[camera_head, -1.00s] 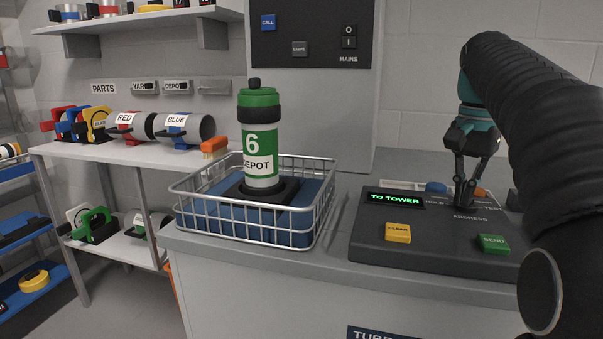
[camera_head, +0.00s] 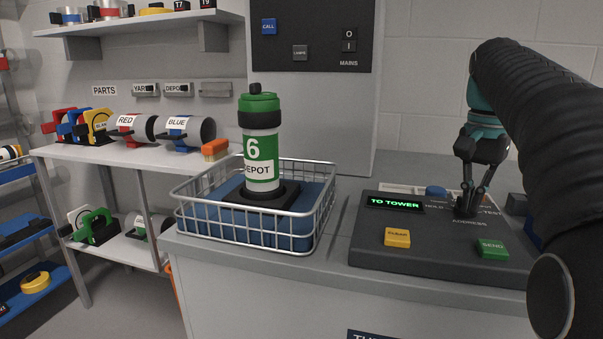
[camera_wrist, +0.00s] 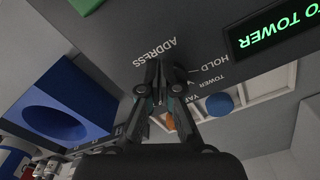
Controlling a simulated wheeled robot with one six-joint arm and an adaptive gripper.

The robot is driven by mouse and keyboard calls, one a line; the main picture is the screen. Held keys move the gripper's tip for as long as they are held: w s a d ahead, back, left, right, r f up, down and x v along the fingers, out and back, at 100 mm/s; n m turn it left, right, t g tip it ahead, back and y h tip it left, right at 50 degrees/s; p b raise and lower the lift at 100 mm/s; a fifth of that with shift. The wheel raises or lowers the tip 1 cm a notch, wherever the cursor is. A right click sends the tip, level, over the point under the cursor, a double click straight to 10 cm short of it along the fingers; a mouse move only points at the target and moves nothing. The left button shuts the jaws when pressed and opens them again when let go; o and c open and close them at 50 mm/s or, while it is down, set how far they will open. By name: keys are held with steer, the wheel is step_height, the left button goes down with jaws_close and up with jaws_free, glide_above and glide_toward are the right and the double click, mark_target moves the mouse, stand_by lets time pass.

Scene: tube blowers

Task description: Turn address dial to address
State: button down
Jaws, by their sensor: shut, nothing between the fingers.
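My gripper (camera_head: 467,209) points down at the address dial's place on the dark control panel (camera_head: 370,250), just above the ADDRESS label. Its fingers are together and hide most or all of the dial; I cannot make out its pointer. The gripper also shows in the wrist view (camera_wrist: 162,72), its tips at the panel beside the HOLD and TOWER labels. Whether the tips touch the dial is not clear. The green display (camera_head: 395,203) reads TO TOWER; it also shows in the wrist view (camera_wrist: 272,27).
A yellow button (camera_head: 397,238) and a green SEND button (camera_head: 492,249) sit at the panel's front. A wire basket (camera_head: 325,212) with a green-topped DEPOT carrier (camera_head: 261,150) stands left.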

steer(key=shift+s, duration=0.15)
steer(key=shift+s+a, duration=0.1)
steer(key=shift+s, duration=0.1)
steer(key=shift+r, duration=3.05)
steer(key=shift+s, duration=0.1)
